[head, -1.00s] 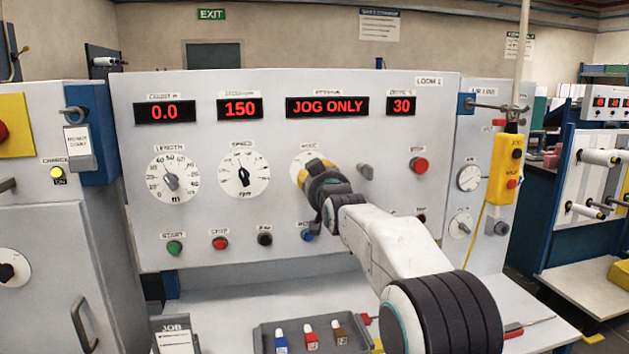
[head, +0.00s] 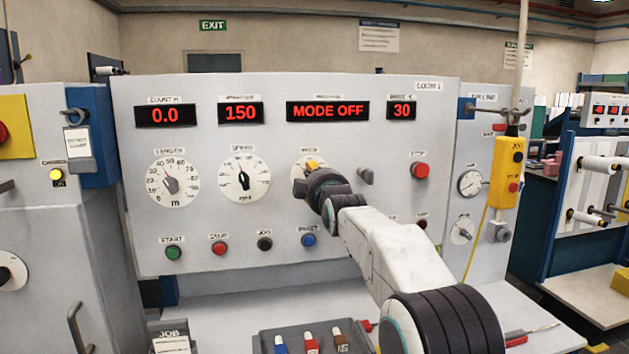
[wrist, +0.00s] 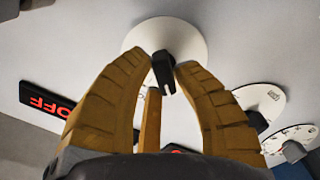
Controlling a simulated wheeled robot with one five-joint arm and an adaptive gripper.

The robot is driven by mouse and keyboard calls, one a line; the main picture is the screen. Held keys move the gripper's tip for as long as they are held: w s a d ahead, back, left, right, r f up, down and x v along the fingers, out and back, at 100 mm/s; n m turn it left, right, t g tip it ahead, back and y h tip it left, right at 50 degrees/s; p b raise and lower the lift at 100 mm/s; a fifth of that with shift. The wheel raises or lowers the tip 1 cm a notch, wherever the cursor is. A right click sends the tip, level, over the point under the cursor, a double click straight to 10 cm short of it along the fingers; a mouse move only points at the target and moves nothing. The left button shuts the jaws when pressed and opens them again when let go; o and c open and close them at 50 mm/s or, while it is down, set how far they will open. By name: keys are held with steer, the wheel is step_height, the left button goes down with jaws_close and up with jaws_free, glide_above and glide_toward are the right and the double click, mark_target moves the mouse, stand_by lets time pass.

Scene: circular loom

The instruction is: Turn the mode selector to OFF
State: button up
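The mode selector is a black knob (wrist: 164,72) on a round white dial (wrist: 192,42), close in front of my gripper in the wrist view. My gripper (wrist: 166,66) has its yellow-brown fingers on both sides of the knob, their tips against it or nearly so. In the head view my gripper (head: 312,172) reaches the MODE dial (head: 300,166) and hides the knob and much of the dial. The message display (head: 328,111) reads MODE OFF; part of it, reading OFF upside down, shows in the wrist view (wrist: 50,103).
A red button (head: 420,170) and a grey knob (head: 366,176) sit right of the MODE dial. The SPEED (head: 243,189) and LENGTH (head: 173,191) dials are to its left. Several buttons line the panel below, including a blue one (head: 308,240). A tray (head: 268,340) stands on the ledge.

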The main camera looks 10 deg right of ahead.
steer(key=shift+o, duration=1.3)
steer(key=shift+a+f, duration=0.35)
steer(key=shift+a, duration=0.1)
steer(key=shift+d, duration=0.15)
steer(key=shift+s, duration=0.1)
steer(key=s+b, duration=0.5)
steer(key=s, duration=0.2)
steer(key=shift+d+b, duration=0.15)
steer(key=shift+b, duration=0.25)
steer(key=shift+o, duration=0.3)
steer(key=shift+w+r, duration=0.1)
steer(key=shift+r, duration=0.05)
